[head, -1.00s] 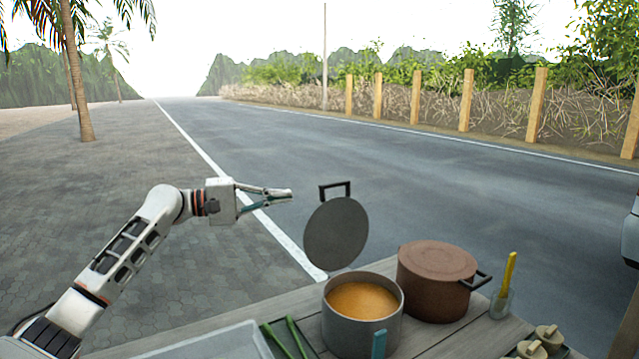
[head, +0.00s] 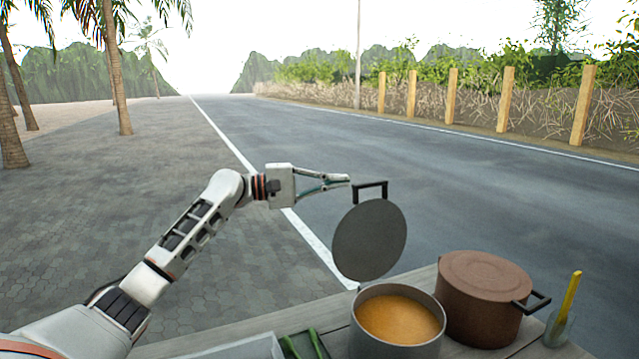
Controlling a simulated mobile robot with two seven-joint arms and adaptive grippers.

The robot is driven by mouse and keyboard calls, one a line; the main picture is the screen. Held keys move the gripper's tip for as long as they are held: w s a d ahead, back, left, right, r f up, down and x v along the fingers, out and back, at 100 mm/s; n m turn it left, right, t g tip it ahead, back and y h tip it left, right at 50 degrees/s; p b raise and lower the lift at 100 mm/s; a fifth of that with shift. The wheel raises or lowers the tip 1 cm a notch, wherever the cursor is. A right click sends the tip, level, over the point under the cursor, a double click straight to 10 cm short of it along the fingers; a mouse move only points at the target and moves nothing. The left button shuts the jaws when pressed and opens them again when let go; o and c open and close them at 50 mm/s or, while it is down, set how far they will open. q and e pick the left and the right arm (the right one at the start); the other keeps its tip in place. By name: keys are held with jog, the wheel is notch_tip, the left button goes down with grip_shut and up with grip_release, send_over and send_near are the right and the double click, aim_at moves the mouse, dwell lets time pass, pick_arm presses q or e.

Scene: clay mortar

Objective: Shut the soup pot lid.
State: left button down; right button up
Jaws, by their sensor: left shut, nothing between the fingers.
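The soup pot (head: 397,350) is a grey pot with orange soup, standing on the wooden table. Its round grey lid (head: 369,240) stands raised and tilted open above the far left rim, with a dark handle (head: 371,187) at its top. My left gripper (head: 347,180) is shut and empty. Its fingertips are just left of the handle in the picture; I cannot tell whether they touch it. My right gripper is not in view.
A brown lidded pot (head: 484,300) stands right of the soup pot. A glass (head: 558,328) with a yellow-handled utensil is further right.

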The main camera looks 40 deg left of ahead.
pick_arm(q)
jog(key=shift+s+d+r, duration=0.1)
jog(key=shift+s+d, duration=0.1)
jog(key=shift+d, duration=1)
jog(key=shift+s+d+r, duration=0.1)
jog(key=shift+s+d, duration=0.05)
jog(key=shift+d, duration=1)
jog(key=shift+d+p, duration=0.1)
jog(key=shift+p, duration=0.25)
